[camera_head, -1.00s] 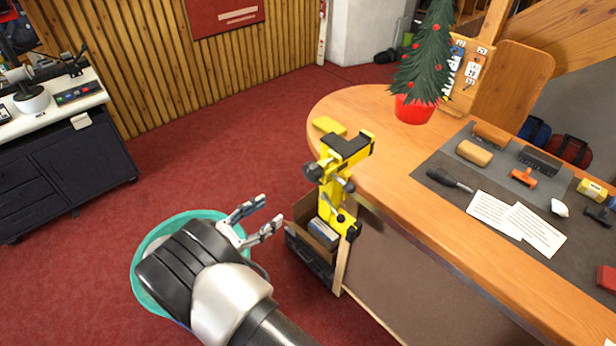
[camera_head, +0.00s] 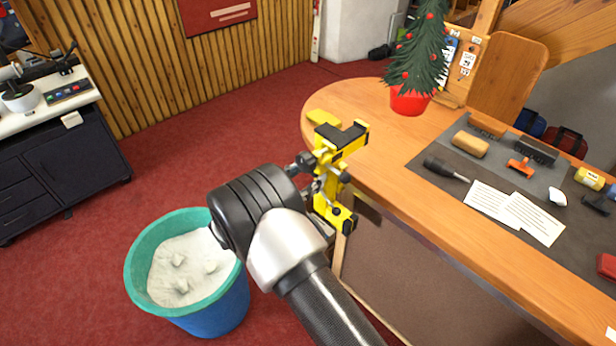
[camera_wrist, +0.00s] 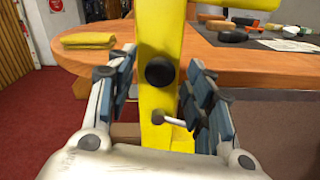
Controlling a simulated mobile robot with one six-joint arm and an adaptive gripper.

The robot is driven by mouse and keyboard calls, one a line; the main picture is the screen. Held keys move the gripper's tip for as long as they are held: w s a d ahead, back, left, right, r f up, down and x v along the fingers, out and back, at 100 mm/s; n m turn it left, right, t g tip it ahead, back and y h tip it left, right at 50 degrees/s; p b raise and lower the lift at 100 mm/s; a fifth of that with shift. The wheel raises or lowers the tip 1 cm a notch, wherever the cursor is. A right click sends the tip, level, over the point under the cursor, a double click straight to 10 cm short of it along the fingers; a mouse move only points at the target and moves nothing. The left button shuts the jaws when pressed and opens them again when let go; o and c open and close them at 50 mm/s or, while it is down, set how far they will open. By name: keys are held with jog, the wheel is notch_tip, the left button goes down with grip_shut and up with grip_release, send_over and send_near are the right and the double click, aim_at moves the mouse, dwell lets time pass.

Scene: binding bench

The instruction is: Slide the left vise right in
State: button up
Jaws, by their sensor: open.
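The yellow vise (camera_head: 333,165) with black pads is clamped at the left end of the wooden bench (camera_head: 425,203). In the wrist view its yellow upright (camera_wrist: 163,85) with a round black knob (camera_wrist: 160,71) stands between my fingers. A thin metal pin with a pale tip (camera_wrist: 168,119) shows below the knob. My gripper (camera_wrist: 163,92) is open, with one finger on each side of the upright. I see no clear contact. In the head view my gripper (camera_head: 312,178) is at the vise's left side, largely hidden by my wrist.
A yellow cloth (camera_wrist: 88,40) lies on the bench's left end. A potted Christmas tree (camera_head: 408,98) stands behind the vise. Tools and papers lie on a dark mat (camera_head: 428,153). A blue bin (camera_head: 222,312) with a teal rim stands on the red floor.

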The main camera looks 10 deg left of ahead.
jog(key=shift+c, duration=0.3)
grip_shut()
dwell(0.4)
